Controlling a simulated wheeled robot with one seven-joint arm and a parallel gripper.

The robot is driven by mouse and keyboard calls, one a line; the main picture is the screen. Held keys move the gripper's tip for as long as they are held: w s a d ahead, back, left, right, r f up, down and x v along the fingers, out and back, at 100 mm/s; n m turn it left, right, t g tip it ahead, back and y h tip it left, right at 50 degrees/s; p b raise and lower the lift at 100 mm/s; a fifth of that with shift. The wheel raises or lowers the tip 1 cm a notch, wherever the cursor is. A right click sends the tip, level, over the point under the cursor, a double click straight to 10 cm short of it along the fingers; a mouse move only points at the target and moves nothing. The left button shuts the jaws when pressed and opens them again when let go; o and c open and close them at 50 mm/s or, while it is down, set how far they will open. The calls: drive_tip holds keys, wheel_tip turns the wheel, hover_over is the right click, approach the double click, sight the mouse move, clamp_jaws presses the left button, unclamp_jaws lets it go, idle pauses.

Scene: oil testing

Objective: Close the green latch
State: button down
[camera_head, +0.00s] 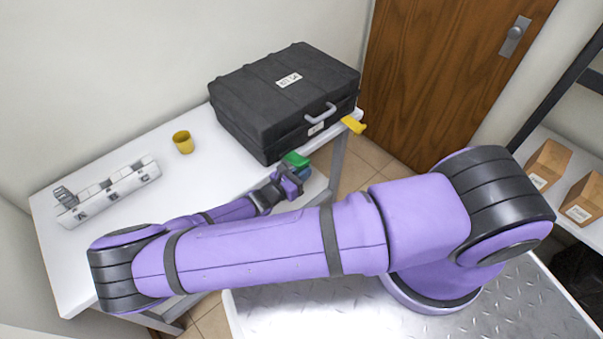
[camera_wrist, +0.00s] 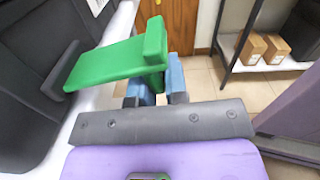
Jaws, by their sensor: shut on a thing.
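A black case (camera_head: 270,85) stands with its lid down on the white table. The green latch (camera_head: 295,159) sticks out from the left part of its front side; in the wrist view the latch (camera_wrist: 108,62) is a green plate with a raised lip, tilted out from the case wall. My gripper (camera_head: 299,171) is at the latch in front of the case. In the wrist view its blue fingers (camera_wrist: 160,80) are shut on the outer part of the latch, under the lip. The latch's hinge is partly out of clear sight.
A yellow latch (camera_head: 354,125) sticks out at the right of the case front, beyond the grey handle (camera_head: 321,113). A yellow cup (camera_head: 183,142) and a white rack (camera_head: 110,190) stand on the table's left. A shelf with boxes (camera_head: 547,164) is at right.

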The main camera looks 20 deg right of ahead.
sight(302, 162)
drive_tip(key=r+n, duration=0.2)
drive_tip(key=n, duration=0.1)
drive_tip(key=shift+s+d+r+n, duration=0.1)
drive_tip(key=shift+s+r+n, duration=0.1)
drive_tip(key=shift+r+n, duration=0.15)
drive_tip(key=r+n, duration=0.1)
drive_tip(key=n, duration=0.1)
drive_tip(key=r+n, duration=0.2)
drive_tip(key=shift+w, duration=0.4)
drive_tip(key=shift+w+a+r, duration=0.25)
drive_tip(key=shift+w+r, duration=0.25)
drive_tip(key=shift+r, duration=0.4)
drive_tip(key=c, duration=1.2)
unclamp_jaws()
drive_tip(key=shift+s, duration=0.1)
drive_tip(key=shift+a, duration=0.15)
drive_tip(key=shift+a, duration=0.25)
drive_tip(key=v, duration=1)
